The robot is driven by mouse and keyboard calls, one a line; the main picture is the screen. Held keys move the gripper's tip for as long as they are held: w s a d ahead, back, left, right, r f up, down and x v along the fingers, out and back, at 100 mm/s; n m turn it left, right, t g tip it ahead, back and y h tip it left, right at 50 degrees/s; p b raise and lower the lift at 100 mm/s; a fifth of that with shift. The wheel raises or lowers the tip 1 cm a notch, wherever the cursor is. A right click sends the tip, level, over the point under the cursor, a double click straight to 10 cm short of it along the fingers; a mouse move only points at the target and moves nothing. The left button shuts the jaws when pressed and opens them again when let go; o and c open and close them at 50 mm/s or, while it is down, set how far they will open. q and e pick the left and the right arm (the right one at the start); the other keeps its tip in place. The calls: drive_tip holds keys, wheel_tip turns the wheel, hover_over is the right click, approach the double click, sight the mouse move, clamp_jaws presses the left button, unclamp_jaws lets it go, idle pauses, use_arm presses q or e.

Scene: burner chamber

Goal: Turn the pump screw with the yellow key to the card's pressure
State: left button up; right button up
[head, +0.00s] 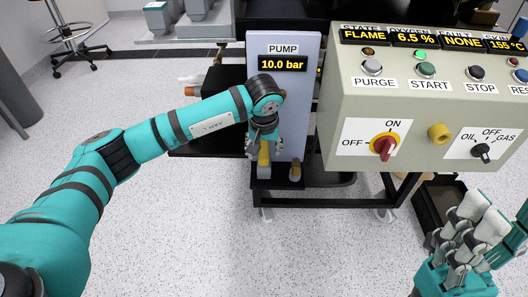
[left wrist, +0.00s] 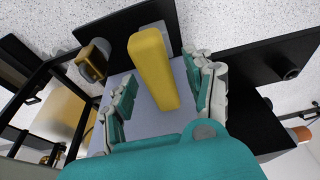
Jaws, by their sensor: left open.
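The yellow key (head: 264,158) stands at the foot of the pump panel (head: 283,115), below my left gripper (head: 264,145). In the left wrist view the key (left wrist: 153,68) is a long yellow bar between the spread fingers of the left gripper (left wrist: 163,82), with gaps on both sides. The left gripper is open. The pump display (head: 282,64) reads 10.0 bar. I cannot make out the pump screw; the key and hand cover that area. No pressure card is readable. My right gripper (head: 470,236) is at the lower right, away from the pump; its grip state is unclear.
A brass fitting (head: 296,171) stands just right of the key. The control box (head: 430,100) is close on the right, with buttons, a red switch (head: 384,146), a yellow knob (head: 439,133) and a black selector (head: 481,152).

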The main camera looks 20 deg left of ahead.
use_arm(q)
drive_tip(key=shift+f, duration=0.2)
drive_tip(key=shift+c, duration=0.4)
clamp_jaws()
